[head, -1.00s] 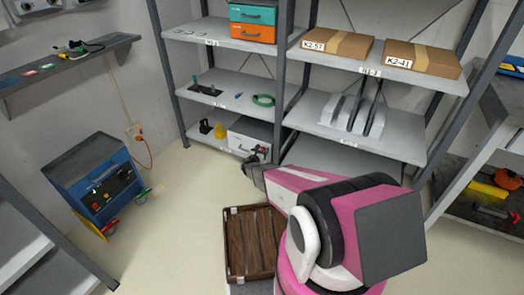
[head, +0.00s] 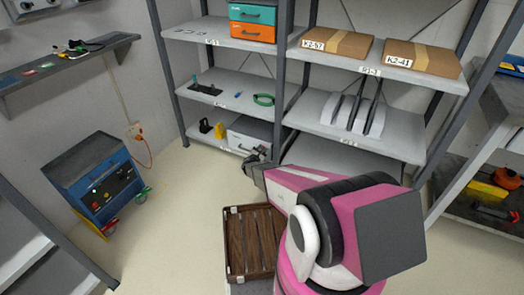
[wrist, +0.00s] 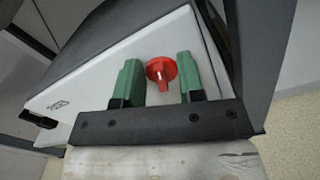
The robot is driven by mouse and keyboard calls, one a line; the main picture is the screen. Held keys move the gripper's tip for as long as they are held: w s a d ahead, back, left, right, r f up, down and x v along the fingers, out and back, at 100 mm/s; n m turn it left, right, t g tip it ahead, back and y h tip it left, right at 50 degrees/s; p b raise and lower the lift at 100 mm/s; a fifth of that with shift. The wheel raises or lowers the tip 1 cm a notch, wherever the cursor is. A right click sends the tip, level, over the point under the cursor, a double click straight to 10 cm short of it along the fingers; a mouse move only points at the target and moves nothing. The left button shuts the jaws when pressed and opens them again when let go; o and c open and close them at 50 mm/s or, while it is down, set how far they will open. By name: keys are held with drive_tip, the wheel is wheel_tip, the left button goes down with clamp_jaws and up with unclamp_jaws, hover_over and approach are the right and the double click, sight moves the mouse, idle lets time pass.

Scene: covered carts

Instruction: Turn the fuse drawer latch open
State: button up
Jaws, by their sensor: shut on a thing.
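The latch is a red round knob (wrist: 161,72) with a raised grip, on the front of a white box in the wrist view. The white box (head: 240,132) stands on the lower shelf in the head view, partly behind my arm. My gripper (wrist: 158,78) has green fingers on either side of the red knob, shut on it. In the head view my gripper (head: 258,153) is small and dark against the box front, and the knob is hard to make out there. How far the knob is turned, I cannot tell.
Yellow and black items (head: 212,128) stand left of the box. A green coil (head: 263,99) lies on the shelf above. A brown slatted crate (head: 232,270) is beside my arm. A blue cart (head: 100,180) stands at left; the floor between is clear.

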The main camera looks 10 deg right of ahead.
drive_tip(key=m, duration=0.9)
drive_tip(key=f+m, duration=0.1)
drive_tip(key=m, duration=0.3)
drive_tip(key=shift+s+d+m, duration=0.2)
drive_tip(key=shift+d+m, duration=0.05)
drive_tip(key=shift+m, duration=0.15)
idle(0.3)
drive_tip(key=o, duration=0.9)
drive_tip(key=shift+c, duration=0.2)
